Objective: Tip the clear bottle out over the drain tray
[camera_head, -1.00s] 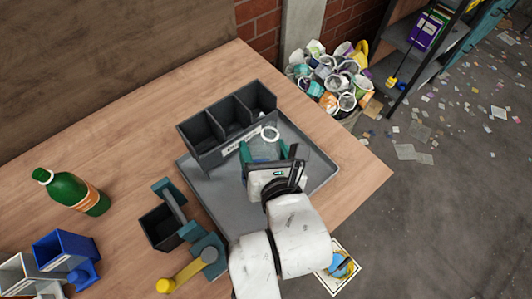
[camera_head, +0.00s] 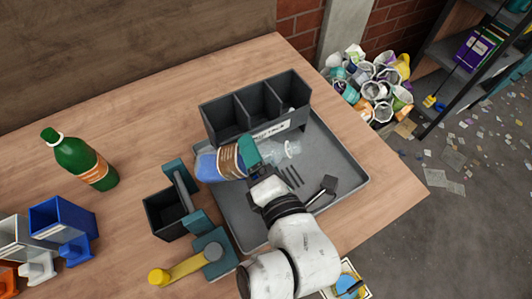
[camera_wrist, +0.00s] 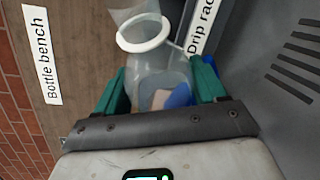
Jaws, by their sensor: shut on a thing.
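The clear bottle (camera_head: 228,161) has a brown label and blue at its base end. In the head view it lies tilted on its side, base to the left and neck (camera_head: 292,149) to the right. My gripper (camera_head: 250,153) is shut around its middle. The grey drain tray (camera_head: 335,165) lies beneath, with dark slots near its middle. I cannot tell whether anything flows from the mouth. In the wrist view the clear bottle (camera_wrist: 150,65) sits between the green fingers (camera_wrist: 160,88), its white neck ring away from the camera and some blue inside.
A black three-compartment drip rack (camera_head: 225,122) stands along the tray's back edge. A dark bin with a teal and yellow lever (camera_head: 180,268) stands left of the tray. A green bottle (camera_head: 78,158) and a blue bin (camera_head: 65,225) are further left. Bare bench lies behind.

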